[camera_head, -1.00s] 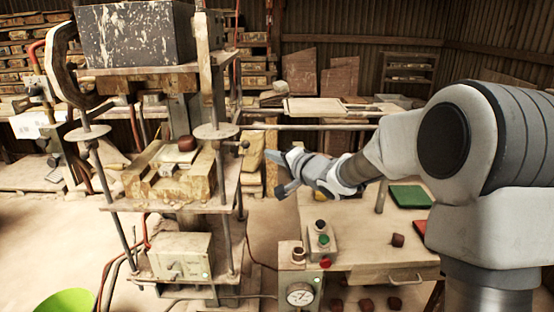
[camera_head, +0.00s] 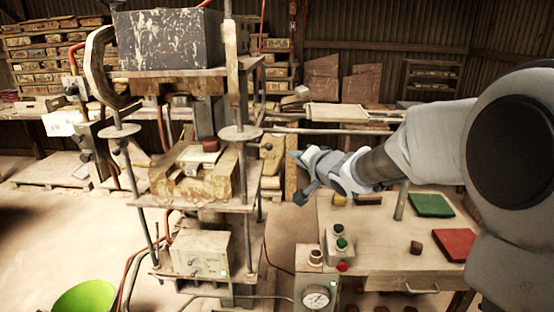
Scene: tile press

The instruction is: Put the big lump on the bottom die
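A reddish-brown lump (camera_head: 210,144), the largest I can see, sits on the pale top of the bottom die (camera_head: 197,156) in the press, under the raised upper part. My gripper (camera_head: 296,175) is to the right of the press, clear of the lump and the die. Its two fingers are spread apart with nothing between them. A smaller brown lump (camera_head: 416,248) lies on the table (camera_head: 375,250) at the right.
A green mat (camera_head: 431,204) and a red mat (camera_head: 456,244) lie on the table. A green bucket (camera_head: 84,300) is at lower left. Press posts (camera_head: 243,185) flank the die.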

